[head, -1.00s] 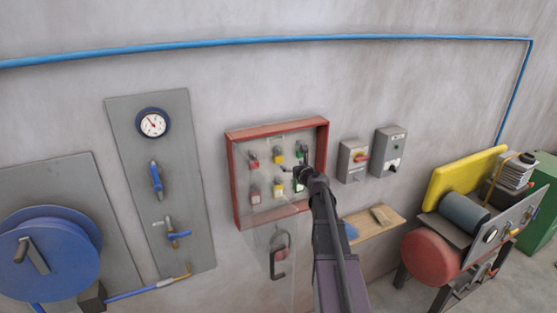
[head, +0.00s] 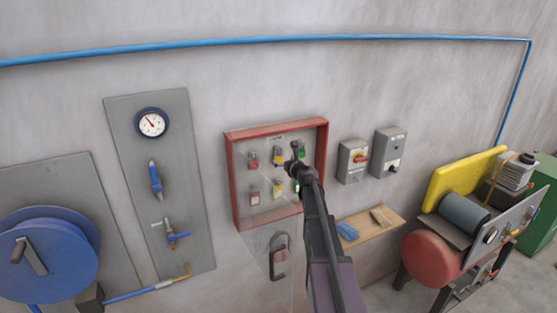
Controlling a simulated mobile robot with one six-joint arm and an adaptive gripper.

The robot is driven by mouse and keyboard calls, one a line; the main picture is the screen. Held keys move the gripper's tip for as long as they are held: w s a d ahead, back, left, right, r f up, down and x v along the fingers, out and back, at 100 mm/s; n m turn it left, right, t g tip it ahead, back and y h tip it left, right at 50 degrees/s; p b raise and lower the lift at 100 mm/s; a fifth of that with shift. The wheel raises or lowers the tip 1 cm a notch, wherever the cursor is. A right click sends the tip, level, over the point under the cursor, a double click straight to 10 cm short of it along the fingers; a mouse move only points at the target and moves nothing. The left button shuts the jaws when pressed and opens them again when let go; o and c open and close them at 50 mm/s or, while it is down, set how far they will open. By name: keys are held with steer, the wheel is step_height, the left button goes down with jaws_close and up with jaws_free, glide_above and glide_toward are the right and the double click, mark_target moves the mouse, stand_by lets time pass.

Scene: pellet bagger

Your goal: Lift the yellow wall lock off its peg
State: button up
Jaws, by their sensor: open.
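A red-framed lock board (head: 233,190) with a grey back hangs on the wall. Two yellow locks hang on pegs in its middle column: the upper yellow lock (head: 278,157) and the lower yellow lock (head: 277,187). Two red locks hang in the left column, the upper red lock (head: 253,160) and the lower red lock (head: 254,196). A green lock (head: 306,154) shows at the upper right, partly hidden by my gripper. My gripper (head: 296,152) is in front of the board, just right of the upper yellow lock, and looks empty. Its fingertips are small and hard to make out.
A clear panel hangs below the board, with a dark hasp and red lock (head: 280,258) behind it. A wooden shelf (head: 365,236) holds a blue item (head: 347,231). Two grey switch boxes are to the right, the nearer one (head: 353,162) with a red handle.

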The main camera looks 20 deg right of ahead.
mark_target(279, 158)
steer(key=shift+w+a+f+b, duration=0.1)
steer(key=shift+w+f+b, duration=0.1)
steer(key=shift+w, duration=1)
steer(key=shift+w+a+f+b, duration=0.1)
steer(key=shift+w+f+b, duration=0.1)
steer(key=shift+w, duration=1)
steer(key=c, duration=1.3)
